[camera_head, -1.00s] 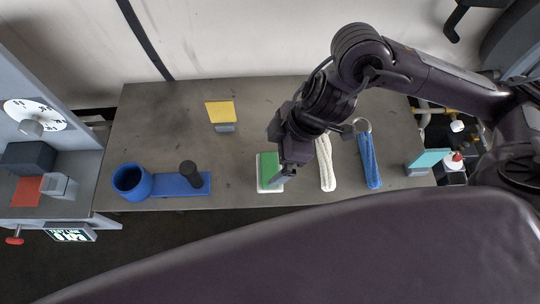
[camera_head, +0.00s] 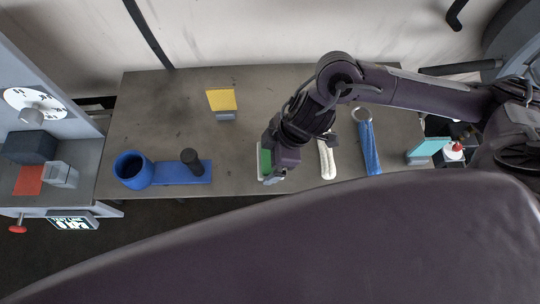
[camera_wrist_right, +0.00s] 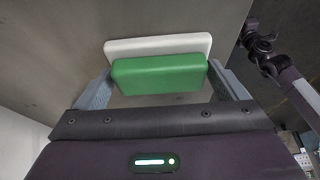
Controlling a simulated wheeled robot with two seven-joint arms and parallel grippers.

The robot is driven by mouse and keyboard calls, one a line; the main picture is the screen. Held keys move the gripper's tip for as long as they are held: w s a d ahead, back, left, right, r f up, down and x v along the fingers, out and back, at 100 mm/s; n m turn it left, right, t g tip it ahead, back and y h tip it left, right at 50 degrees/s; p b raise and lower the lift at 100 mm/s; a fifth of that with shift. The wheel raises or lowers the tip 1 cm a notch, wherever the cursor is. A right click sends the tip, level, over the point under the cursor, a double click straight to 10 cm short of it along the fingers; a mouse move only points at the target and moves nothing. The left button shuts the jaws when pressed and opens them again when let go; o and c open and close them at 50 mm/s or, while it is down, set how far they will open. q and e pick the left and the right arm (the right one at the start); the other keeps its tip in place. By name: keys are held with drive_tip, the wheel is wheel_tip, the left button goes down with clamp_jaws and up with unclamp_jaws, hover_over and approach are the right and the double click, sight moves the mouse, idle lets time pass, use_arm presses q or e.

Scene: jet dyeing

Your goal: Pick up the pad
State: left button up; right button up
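The pad is a green block (camera_head: 265,162) with a white slab (camera_head: 260,175) against it, on the table's front part in the head view. My right gripper (camera_head: 274,177) is over it and hides part of it. In the right wrist view the green block (camera_wrist_right: 158,74) lies between the two widely spaced fingers of my right gripper (camera_wrist_right: 160,80), with the white slab (camera_wrist_right: 158,45) behind it. The fingertips are close to the green block's ends; firm contact does not show. My left gripper is not in view.
On the grey table (camera_head: 170,110), a white cord bundle (camera_head: 327,158) and a blue one (camera_head: 369,147) lie right of the pad. A yellow card (camera_head: 221,100), a blue holder (camera_head: 182,172) and a teal card (camera_head: 428,147) stand around.

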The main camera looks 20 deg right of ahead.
drive_tip(key=c, duration=0.5)
wheel_tip(320, 180, up, 20)
drive_tip(key=p, duration=0.3)
drive_tip(key=shift+p, duration=0.35)
